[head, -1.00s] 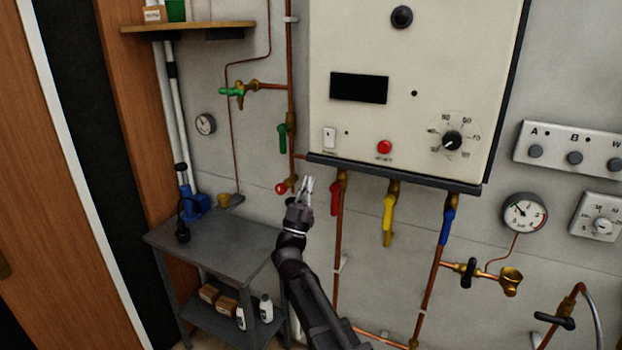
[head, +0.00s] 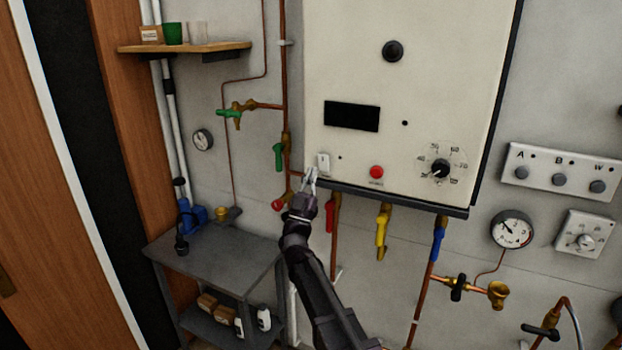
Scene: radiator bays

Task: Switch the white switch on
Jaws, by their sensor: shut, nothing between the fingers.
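The white switch (head: 323,161) is a small upright rocker at the lower left of the cream boiler panel (head: 440,60). My gripper (head: 311,174) is shut and empty. In the picture its fingertips lie just below and left of the switch, close to the panel's lower left corner. I cannot tell whether the fingertips touch the panel. The lower edge of the switch is close to the fingers, and its on or off state is too small to read.
A red button (head: 376,172) and a black dial (head: 440,168) sit right of the switch. Red (head: 329,215), yellow (head: 382,232) and blue (head: 438,240) valve handles hang below the panel. A green handle (head: 279,157) is on the pipe at left. A grey table (head: 215,262) stands lower left.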

